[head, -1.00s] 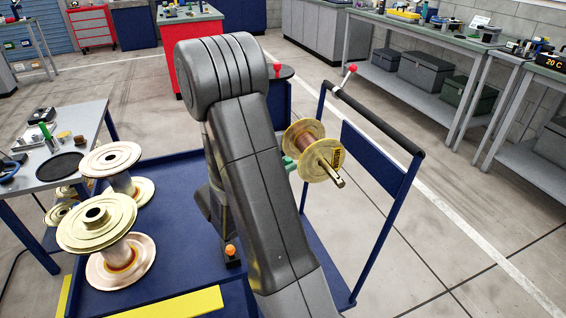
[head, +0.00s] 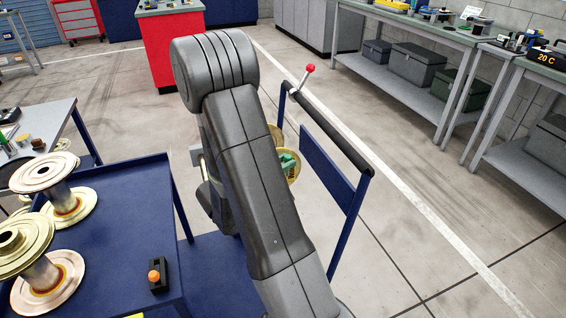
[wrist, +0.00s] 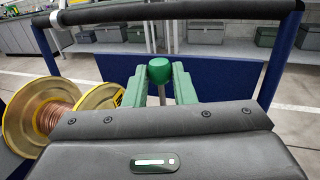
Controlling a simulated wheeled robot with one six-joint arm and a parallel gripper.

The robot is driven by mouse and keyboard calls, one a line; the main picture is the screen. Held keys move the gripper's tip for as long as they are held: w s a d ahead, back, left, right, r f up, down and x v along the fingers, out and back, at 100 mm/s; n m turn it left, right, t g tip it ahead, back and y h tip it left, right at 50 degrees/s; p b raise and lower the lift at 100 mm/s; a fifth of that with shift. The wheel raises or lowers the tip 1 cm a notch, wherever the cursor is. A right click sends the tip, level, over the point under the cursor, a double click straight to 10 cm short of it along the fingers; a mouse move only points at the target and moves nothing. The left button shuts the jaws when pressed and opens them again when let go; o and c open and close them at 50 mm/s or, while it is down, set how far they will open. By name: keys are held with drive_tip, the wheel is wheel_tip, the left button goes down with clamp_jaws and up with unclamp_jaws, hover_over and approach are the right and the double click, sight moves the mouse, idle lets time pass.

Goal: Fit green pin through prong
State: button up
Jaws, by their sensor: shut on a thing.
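The green pin (wrist: 159,70) shows its round green head and part of a metal shaft in the wrist view. My gripper (wrist: 160,88), with green fingers, is shut on it. In the head view my gripper (head: 287,162) is partly hidden behind my arm. A spool of copper wire with yellow flanges (wrist: 48,117) is left of my gripper in the wrist view, apart from the pin. Its flange edge (head: 293,172) shows behind my arm in the head view. The prong cannot be made out in either view now.
A blue frame with a black handle bar (head: 330,132) and red-knobbed lever (head: 304,77) stands beyond my gripper. Spools stand on the blue cart (head: 120,205) at left, with a black block with an orange knob (head: 157,277). Open floor lies at right.

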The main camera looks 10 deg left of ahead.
drive_tip(key=shift+f, duration=0.15)
drive_tip(key=shift+f+b, duration=2.35)
drive_tip(key=shift+f, duration=0.4)
drive_tip(key=shift+f+b, duration=2.3)
drive_tip(key=shift+f, duration=0.45)
drive_tip(key=shift+r, duration=0.1)
drive_tip(key=shift+r+p, duration=1.8)
drive_tip(key=shift+r, duration=0.55)
